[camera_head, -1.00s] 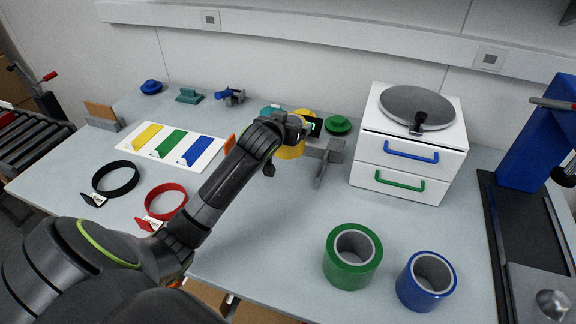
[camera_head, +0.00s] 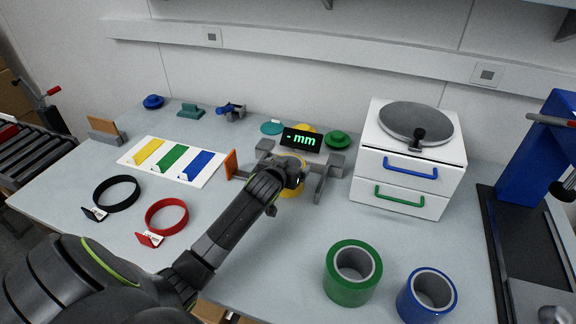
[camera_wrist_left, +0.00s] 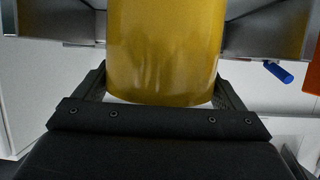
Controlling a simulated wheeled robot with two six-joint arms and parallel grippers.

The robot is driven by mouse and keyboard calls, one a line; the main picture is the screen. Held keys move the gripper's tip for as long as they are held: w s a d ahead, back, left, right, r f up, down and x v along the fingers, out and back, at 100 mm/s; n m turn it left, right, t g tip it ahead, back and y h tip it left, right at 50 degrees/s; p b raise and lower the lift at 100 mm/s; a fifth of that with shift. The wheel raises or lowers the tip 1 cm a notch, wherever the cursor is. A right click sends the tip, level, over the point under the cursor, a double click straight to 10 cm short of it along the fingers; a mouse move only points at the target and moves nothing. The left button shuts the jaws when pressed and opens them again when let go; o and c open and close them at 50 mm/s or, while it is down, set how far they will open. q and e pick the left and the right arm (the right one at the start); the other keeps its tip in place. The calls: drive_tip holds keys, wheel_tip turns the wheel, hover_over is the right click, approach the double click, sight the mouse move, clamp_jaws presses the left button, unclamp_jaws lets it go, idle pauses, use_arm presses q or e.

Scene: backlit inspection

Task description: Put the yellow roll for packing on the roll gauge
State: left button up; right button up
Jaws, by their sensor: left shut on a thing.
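The yellow roll (camera_wrist_left: 165,50) fills the top middle of the left wrist view, between my left gripper's black fingers. In the head view only parts of it show around my left gripper (camera_head: 289,182), which is shut on it. The roll gauge (camera_head: 325,168) is grey, with a black display (camera_head: 300,139) reading "- mm" in green. The roll and gripper are at the front of the gauge, between its grey arms in the picture. My wrist hides much of the roll, and I cannot tell whether it touches the gauge. My right gripper is not in view.
A green roll (camera_head: 352,284) and a blue roll (camera_head: 427,295) stand at the front right. A white drawer unit (camera_head: 365,160) is right of the gauge. Red (camera_head: 167,229) and black (camera_head: 118,206) rings lie at left. The middle front table is clear.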

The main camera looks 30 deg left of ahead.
use_arm(q)
drive_tip(key=o, duration=0.9)
drive_tip(key=shift+o, duration=0.2)
drive_tip(key=v, duration=1.2)
drive_tip(key=shift+r, duration=0.1)
